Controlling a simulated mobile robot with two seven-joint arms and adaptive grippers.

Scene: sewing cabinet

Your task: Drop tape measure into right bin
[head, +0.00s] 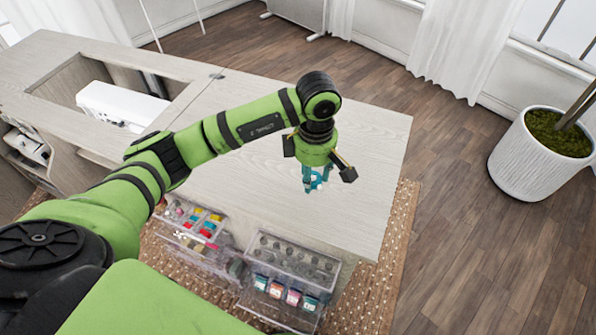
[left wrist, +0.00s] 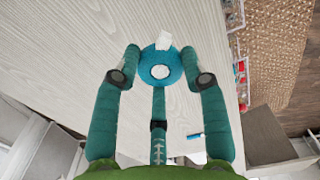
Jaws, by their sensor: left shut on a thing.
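My left gripper (head: 316,182) points down above the right part of the cabinet top, near its front edge. It is shut on a round teal tape measure (left wrist: 161,69) with a pale centre and a white tab. In the left wrist view the tape measure sits between the teal fingertips (left wrist: 163,74). In the head view it is mostly hidden by the fingers. The right clear bin (head: 262,242) hangs at the cabinet's front, below and left of my gripper; it holds bobbins and coloured spools. My right gripper is not in view.
A left clear bin (head: 196,228) with colourful items hangs beside the right one. A white sewing machine (head: 122,104) sits in the cabinet opening. The pale cabinet top (head: 250,170) around my gripper is mostly clear. A potted plant (head: 540,158) stands on the floor at right.

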